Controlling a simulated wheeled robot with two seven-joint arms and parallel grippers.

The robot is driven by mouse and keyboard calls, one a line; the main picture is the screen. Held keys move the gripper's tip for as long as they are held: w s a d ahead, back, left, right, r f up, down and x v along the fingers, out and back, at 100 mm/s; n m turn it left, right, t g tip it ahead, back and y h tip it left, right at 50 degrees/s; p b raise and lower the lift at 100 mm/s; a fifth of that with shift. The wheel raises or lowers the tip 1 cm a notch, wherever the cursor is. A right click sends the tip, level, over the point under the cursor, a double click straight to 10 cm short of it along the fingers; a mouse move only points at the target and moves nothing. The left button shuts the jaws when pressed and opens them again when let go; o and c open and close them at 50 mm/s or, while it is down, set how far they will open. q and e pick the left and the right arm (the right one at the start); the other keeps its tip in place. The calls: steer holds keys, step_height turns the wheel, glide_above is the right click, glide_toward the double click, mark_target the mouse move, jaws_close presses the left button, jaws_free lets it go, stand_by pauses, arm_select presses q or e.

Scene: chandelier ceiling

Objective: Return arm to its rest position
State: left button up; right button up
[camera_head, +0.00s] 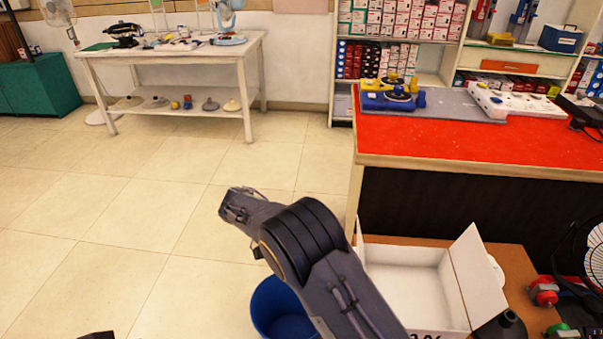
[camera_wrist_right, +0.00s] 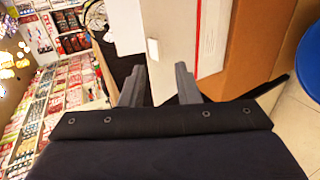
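My right arm (camera_head: 318,255) comes in from the bottom and reaches up and left over the floor, beside the open white box. Its gripper shows in the right wrist view (camera_wrist_right: 160,70). The two fingers stand apart with nothing held between them, and the white box and a brown surface lie beyond them. A small dark piece at the bottom left edge of the head view may be the tip of my left gripper (camera_head: 97,335). Too little of it shows to tell its state.
The open white box (camera_head: 405,280) stands on a brown table at the lower right, near a fan (camera_head: 592,250). A blue bin (camera_head: 277,306) is partly hidden behind my right arm. A red-topped counter (camera_head: 450,140) stands behind. The tiled floor at left is clear.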

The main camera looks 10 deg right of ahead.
steer(key=shift+d, duration=0.1)
steer(key=s+d+r+y, duration=0.6)
steer(key=s+d+y, duration=0.3)
steer(key=d+y, duration=0.15)
steer(key=s+r+n+t+y, duration=0.1)
steer(key=s+t+y, duration=0.25)
steer(key=s, duration=0.55)
steer(key=s+r+t+y, duration=0.2)
steer(key=s+t, duration=0.3)
steer(key=s, duration=0.3)
step_height(320, 180, up, 14)
steer(key=p, duration=1.4)
steer(key=shift+s+a+f, duration=0.15)
steer(key=shift+s, duration=0.15)
